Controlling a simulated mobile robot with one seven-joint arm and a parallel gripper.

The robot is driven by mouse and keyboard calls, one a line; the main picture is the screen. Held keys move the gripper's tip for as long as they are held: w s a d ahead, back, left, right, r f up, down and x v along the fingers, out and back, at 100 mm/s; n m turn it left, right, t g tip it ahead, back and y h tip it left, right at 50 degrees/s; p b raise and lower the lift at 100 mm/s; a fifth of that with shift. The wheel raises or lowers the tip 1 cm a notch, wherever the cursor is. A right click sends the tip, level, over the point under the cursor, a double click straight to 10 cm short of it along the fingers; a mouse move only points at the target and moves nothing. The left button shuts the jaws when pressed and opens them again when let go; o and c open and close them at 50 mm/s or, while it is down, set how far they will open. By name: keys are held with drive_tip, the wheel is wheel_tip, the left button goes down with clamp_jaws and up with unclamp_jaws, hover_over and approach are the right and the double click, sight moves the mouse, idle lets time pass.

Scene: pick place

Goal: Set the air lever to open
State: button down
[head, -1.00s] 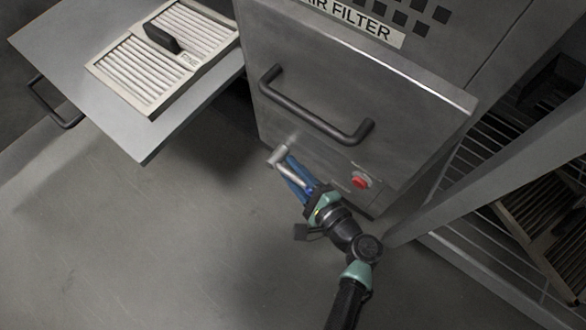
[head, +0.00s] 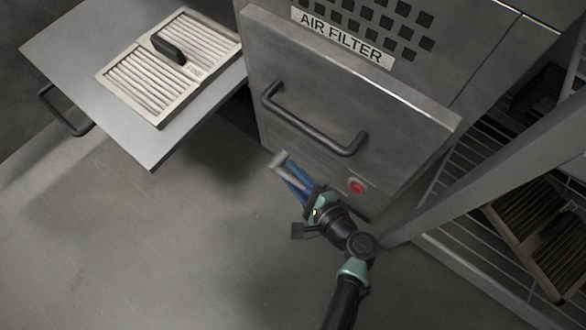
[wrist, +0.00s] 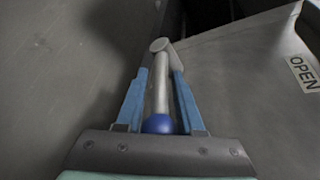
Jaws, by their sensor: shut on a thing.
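The air lever (wrist: 161,92) is a pale metal rod with a blue ball end, and in the wrist view it lies lengthwise between my gripper's blue fingers. My gripper (wrist: 160,88) is shut on it. In the head view, my gripper (head: 288,170) is at the lower front of the grey air filter cabinet (head: 300,60), and the lever's pale pivot end (head: 278,159) shows past the fingertips. An OPEN label (wrist: 304,74) is on the panel to the right in the wrist view.
A bar handle (head: 312,125) stands out above my gripper and a red button (head: 357,186) is to its right. A filter (head: 160,70) with a black grip lies on a shelf (head: 60,40) at left. The floor below is clear.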

drive_tip(key=r+g+h+p, duration=0.1)
drive_tip(key=p, duration=0.4)
drive_tip(key=r+g+h+p, duration=0.1)
drive_tip(key=p, duration=0.5)
drive_tip(key=r+n+g+h+p, duration=0.1)
drive_tip(key=g+h+p, duration=0.1)
drive_tip(key=p, duration=0.3)
drive_tip(key=shift+w+a+r, duration=0.2)
drive_tip(key=shift+a+r, duration=0.05)
drive_tip(key=shift+r, duration=0.15)
drive_tip(key=h+p, duration=0.1)
drive_tip(key=p, duration=0.1)
drive_tip(key=g+h+p, duration=0.1)
drive_tip(key=p, duration=0.1)
drive_tip(key=a+g+h+p, duration=0.1)
drive_tip(key=p, duration=0.2)
drive_tip(key=shift+w+r+n, duration=0.2)
drive_tip(key=shift+w+n, duration=0.15)
drive_tip(key=shift+n, duration=0.05)
drive_tip(key=shift+w+g+h+p, duration=0.1)
drive_tip(key=shift+g+h+p, duration=0.25)
drive_tip(key=shift+g+h, duration=0.05)
drive_tip(key=c, duration=0.8)
unclamp_jaws()
drive_tip(key=p+v, duration=0.7)
drive_tip(key=shift+r, duration=0.2)
